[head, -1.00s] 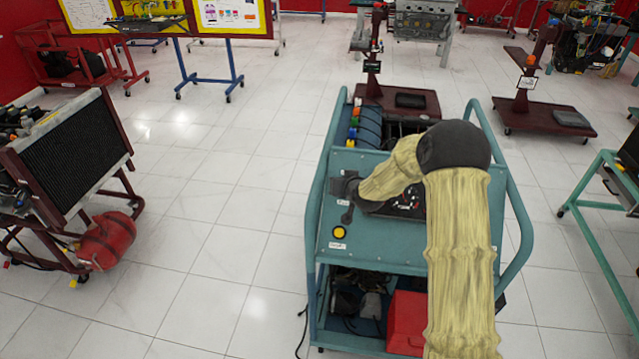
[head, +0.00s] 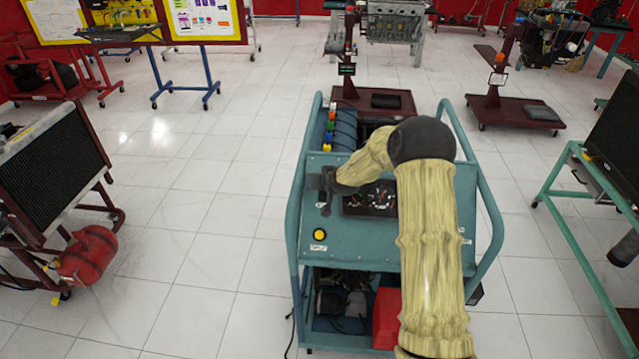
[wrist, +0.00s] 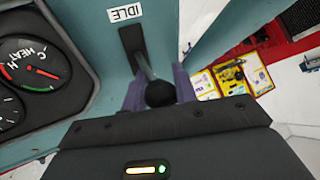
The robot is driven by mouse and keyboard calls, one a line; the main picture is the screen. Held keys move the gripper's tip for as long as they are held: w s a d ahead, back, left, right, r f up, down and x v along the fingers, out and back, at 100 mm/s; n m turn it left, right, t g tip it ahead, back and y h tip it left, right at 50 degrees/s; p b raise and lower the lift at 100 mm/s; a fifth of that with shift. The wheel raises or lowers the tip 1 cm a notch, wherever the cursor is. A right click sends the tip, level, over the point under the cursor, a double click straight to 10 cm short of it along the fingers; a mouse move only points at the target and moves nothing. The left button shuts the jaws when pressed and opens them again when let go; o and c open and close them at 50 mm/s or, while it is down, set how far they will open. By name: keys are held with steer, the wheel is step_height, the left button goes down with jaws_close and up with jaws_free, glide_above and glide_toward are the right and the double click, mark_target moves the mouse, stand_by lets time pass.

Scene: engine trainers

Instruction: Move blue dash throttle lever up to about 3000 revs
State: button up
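The throttle lever (wrist: 160,93) shows in the wrist view as a thin rod with a round black knob. Its rod comes out of a black slot plate (wrist: 131,40) beside the IDLE label (wrist: 125,13). My gripper (wrist: 160,88) has one finger on each side of the knob, close against it, and looks shut on it. In the head view my gripper (head: 326,180) is at the left side of the blue-green dash (head: 375,235), above the yellow button (head: 318,234). There the knob is hidden by the gripper.
A gauge cluster (head: 369,199) lies just right of my gripper; the temperature gauge (wrist: 32,65) is near it in the wrist view. Tubular rails (head: 297,190) flank the dash. A radiator stand (head: 50,165) is at left.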

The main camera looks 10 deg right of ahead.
steer(key=o, duration=0.4)
steer(key=shift+s+a+f, duration=0.3)
steer(key=shift+f, duration=0.05)
steer(key=shift+d, duration=0.1)
steer(key=shift+w+d+r, duration=0.1)
steer(key=shift+r, duration=0.05)
steer(key=shift+s+d+r, duration=0.1)
steer(key=shift+s+r, duration=0.15)
steer(key=shift+r, duration=0.1)
steer(key=b+v, duration=0.3)
steer(key=v, duration=1.3)
steer(key=shift+s, duration=0.15)
steer(key=shift+d+r, duration=0.1)
steer(key=shift+c, duration=0.5)
